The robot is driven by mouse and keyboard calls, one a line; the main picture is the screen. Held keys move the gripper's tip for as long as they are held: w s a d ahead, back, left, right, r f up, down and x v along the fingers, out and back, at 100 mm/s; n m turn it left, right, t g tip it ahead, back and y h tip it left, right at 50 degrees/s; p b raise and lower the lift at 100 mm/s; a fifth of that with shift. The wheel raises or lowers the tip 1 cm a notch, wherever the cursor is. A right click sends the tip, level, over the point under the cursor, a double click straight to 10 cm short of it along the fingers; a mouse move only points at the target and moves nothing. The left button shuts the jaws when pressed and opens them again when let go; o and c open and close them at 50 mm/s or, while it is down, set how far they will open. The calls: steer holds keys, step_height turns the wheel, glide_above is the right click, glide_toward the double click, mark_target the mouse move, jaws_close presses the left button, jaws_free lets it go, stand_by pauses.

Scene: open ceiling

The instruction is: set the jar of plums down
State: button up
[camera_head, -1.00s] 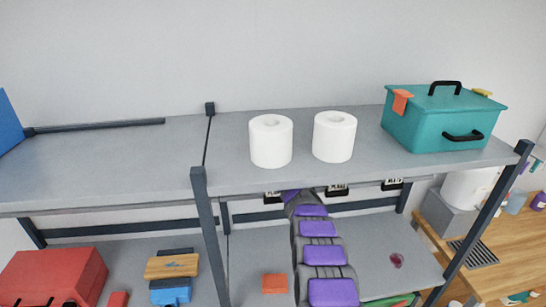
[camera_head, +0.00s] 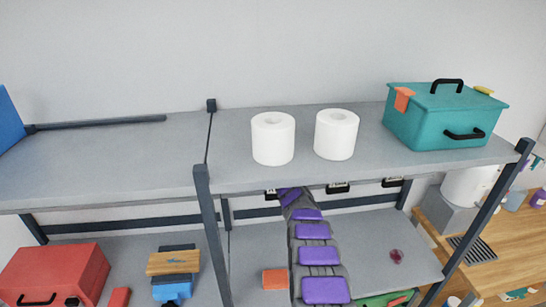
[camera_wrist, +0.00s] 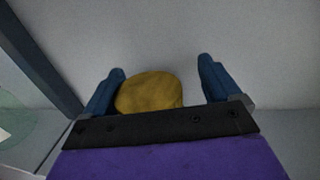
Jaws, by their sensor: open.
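In the wrist view my gripper (camera_wrist: 162,76) is open, with one dark blue finger on each side. A round, dull yellow top (camera_wrist: 150,92), likely the lid of the jar of plums, lies between the fingers. It is close to the left finger, with a clear gap to the right one. The jar's body is hidden beneath this top, so I cannot see how it rests. In the head view my arm reaches under the upper shelf (camera_head: 230,176), which hides the gripper and jar.
The upper shelf bears two white rolls (camera_head: 272,139) and a teal box (camera_head: 447,118). On the lower shelf (camera_head: 372,240) are an orange block (camera_head: 275,279) and a small dark red item (camera_head: 397,256). A dark post (camera_head: 210,225) stands left of my arm.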

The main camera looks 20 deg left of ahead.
steer(key=shift+a, duration=0.25)
steer(key=shift+s+d, duration=0.1)
steer(key=shift+s, duration=0.05)
steer(key=shift+s+d+r+b, duration=0.1)
steer(key=shift+s+d+b, duration=0.25)
steer(key=shift+s+d, duration=0.15)
steer(key=b+v, duration=0.1)
steer(key=v, duration=0.9)
steer(key=shift+d+b, duration=0.3)
steer(key=shift+s+f, duration=0.1)
steer(key=shift+f, duration=0.15)
